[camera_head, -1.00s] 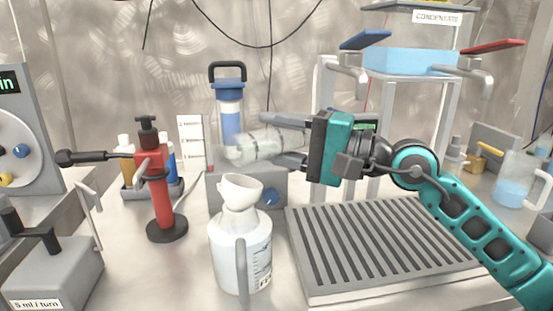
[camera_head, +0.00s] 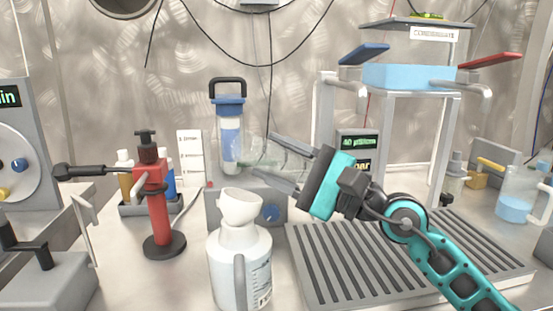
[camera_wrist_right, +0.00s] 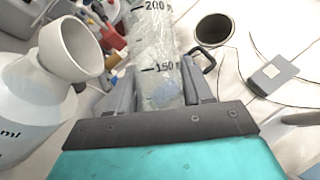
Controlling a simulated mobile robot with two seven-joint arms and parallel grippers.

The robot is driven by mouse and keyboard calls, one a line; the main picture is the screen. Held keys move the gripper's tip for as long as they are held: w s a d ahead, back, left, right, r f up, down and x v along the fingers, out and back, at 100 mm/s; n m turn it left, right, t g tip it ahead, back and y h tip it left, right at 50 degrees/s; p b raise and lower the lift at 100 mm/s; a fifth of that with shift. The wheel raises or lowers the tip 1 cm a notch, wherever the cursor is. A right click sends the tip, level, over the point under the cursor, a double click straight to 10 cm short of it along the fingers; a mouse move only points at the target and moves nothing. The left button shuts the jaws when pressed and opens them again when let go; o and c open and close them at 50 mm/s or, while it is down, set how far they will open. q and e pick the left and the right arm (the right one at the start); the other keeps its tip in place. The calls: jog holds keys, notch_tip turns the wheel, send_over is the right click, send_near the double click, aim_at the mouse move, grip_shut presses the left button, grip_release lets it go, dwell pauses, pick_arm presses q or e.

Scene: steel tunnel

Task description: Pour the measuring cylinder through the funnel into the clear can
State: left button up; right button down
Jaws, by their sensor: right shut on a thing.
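My right gripper (camera_head: 285,165) is shut on the measuring cylinder (camera_head: 265,153), a clear tube that lies nearly level, its left end slightly higher. Its left end is above and behind the white funnel (camera_head: 240,207) in the head view, apart from it. The funnel sits in the neck of the whitish can (camera_head: 228,268), which has a handle and printed marks. In the right wrist view the cylinder (camera_wrist_right: 158,50) shows 150 and 200 marks between the fingers, with the funnel (camera_wrist_right: 72,48) and can (camera_wrist_right: 25,110) to the left. Its liquid level is unclear. My left gripper is out of view.
A red hand pump (camera_head: 160,205) stands left of the can. A grey box with a blue knob (camera_head: 270,212) and a blue-topped cylinder (camera_head: 229,120) stand behind. A slatted grey tray (camera_head: 385,265) lies right, below my arm. A stand with a blue tank (camera_head: 410,77) rises behind it.

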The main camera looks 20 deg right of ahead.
jog(key=m+p, duration=0.1)
jog(key=r+m+t+p, duration=0.1)
jog(key=p, duration=0.1)
jog(key=shift+a+r+h, duration=0.15)
jog(key=shift+a+h, duration=0.15)
jog(key=shift+s+a+r+m+t+p, duration=0.2)
jog(key=shift+m+t+p, duration=0.35)
jog(key=shift+m, duration=0.25)
jog(key=shift+a+r+m+t+p, duration=0.1)
jog(key=shift+m+t+p, duration=0.15)
jog(key=shift+m+p, duration=0.35)
jog(key=m, duration=0.1)
jog(key=m+t+h+p, duration=0.1)
jog(key=shift+a+r+m+h+p, duration=0.15)
jog(key=shift+a+m+h+p, duration=0.15)
jog(key=shift+m, duration=0.1)
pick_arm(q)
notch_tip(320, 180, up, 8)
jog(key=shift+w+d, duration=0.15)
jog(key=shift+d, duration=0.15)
pick_arm(e)
jog(key=shift+m, duration=0.4)
